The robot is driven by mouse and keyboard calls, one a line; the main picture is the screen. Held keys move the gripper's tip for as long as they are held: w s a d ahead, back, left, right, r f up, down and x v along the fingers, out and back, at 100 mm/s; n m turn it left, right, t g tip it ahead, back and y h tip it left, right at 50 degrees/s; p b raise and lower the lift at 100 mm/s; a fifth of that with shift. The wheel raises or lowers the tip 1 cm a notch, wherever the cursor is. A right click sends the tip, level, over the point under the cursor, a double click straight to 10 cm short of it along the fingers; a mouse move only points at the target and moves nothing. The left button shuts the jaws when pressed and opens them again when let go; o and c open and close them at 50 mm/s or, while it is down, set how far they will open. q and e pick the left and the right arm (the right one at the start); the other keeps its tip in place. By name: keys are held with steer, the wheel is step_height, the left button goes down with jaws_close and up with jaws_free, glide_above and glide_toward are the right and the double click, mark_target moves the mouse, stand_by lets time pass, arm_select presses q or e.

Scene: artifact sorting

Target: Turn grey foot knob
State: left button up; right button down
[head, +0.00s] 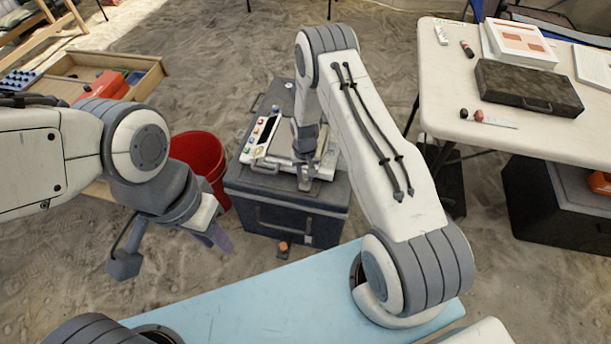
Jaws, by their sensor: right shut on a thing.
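A cream-coloured instrument (266,137) with a dark panel and small coloured controls lies on top of a dark grey case (240,180). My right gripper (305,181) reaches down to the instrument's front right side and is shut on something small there. The grey foot knob itself is hidden by the gripper's fingers, so I cannot see its angle. My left gripper (216,238) hangs in the air left of the case, pointing down. Its fingers are partly hidden and I cannot tell how far apart they are.
A red bucket (199,155) stands on the sand just left of the case. A small orange-brown object (283,247) lies in front of it. A white table (455,92) with a dark flat box (528,87) stands at the right. A wooden tray (150,76) lies at the back left.

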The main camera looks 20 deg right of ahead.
mark_target(305, 178)
steer(key=shift+s, duration=0.1)
stand_by(0.3)
steer(key=c, duration=0.7)
jaws_free()
steer(key=shift+o, duration=0.2)
step_height(305, 178, up, 10)
steer(key=shift+r+p, duration=0.25)
steer(key=shift+p, duration=0.2)
